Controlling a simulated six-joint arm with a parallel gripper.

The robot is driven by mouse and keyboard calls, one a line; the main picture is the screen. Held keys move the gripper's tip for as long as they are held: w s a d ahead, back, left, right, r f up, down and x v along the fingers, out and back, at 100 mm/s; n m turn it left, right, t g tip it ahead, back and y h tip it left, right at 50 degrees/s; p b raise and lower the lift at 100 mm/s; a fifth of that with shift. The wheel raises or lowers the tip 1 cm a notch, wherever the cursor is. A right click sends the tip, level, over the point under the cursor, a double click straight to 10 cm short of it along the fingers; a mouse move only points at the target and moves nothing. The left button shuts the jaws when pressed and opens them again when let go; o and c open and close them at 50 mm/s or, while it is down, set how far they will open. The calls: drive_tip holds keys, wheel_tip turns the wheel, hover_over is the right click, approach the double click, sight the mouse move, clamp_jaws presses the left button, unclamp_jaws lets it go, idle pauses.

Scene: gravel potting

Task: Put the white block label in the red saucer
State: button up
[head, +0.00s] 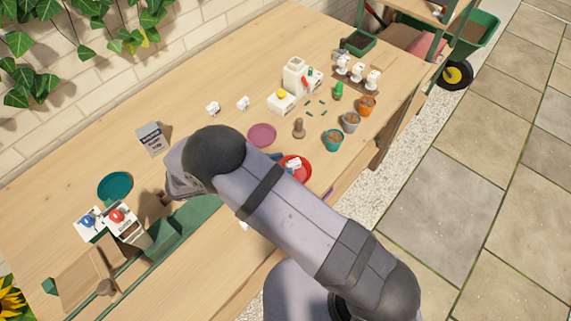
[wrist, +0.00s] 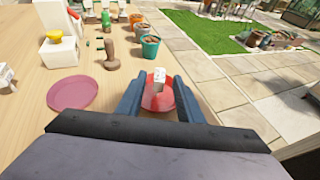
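The red saucer (head: 304,174) sits near the table's front edge, partly hidden by my arm in the head view. It also shows between my fingers in the wrist view (wrist: 168,103). A small white block label (head: 293,163) appears in the saucer; in the wrist view the white block (wrist: 160,79) overlaps the saucer and looks tilted. My gripper (wrist: 158,82) has its two blue fingers spread, with visible gaps on both sides of the block. The gripper is just to the left of the saucer in the head view, mostly hidden by my arm.
A pink saucer (head: 262,135) lies behind my gripper. Two more white blocks (head: 212,108) (head: 243,103) stand farther back. Small pots (head: 333,141), a brown wooden tool (head: 299,128) and a yellow-topped white container (head: 281,101) stand to the right. A teal saucer (head: 115,187) lies left.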

drive_tip(key=shift+b+v, duration=0.5)
drive_tip(key=shift+v, duration=1.6)
drive_tip(key=d+m+g, duration=0.1)
drive_tip(key=d, duration=0.1)
drive_tip(key=s+d+m+g+y, duration=0.1)
drive_tip(key=d+m, duration=0.1)
drive_tip(key=d, duration=0.1)
drive_tip(key=d+m+g, duration=0.1)
drive_tip(key=d+g, duration=0.1)
drive_tip(key=shift+s+d+r+y, duration=0.2)
drive_tip(key=shift+s+r+y, duration=0.1)
drive_tip(key=shift+r+y, duration=0.1)
drive_tip(key=s+d+r+m+g+y, duration=0.1)
drive_tip(key=s+d+m+y, duration=0.8)
drive_tip(key=m, duration=0.9)
drive_tip(key=shift+s+d+r+y, duration=0.4)
drive_tip(key=shift+s+r+y, duration=0.05)
drive_tip(key=shift+s+y, duration=0.6)
drive_tip(key=shift+r+p, duration=0.55)
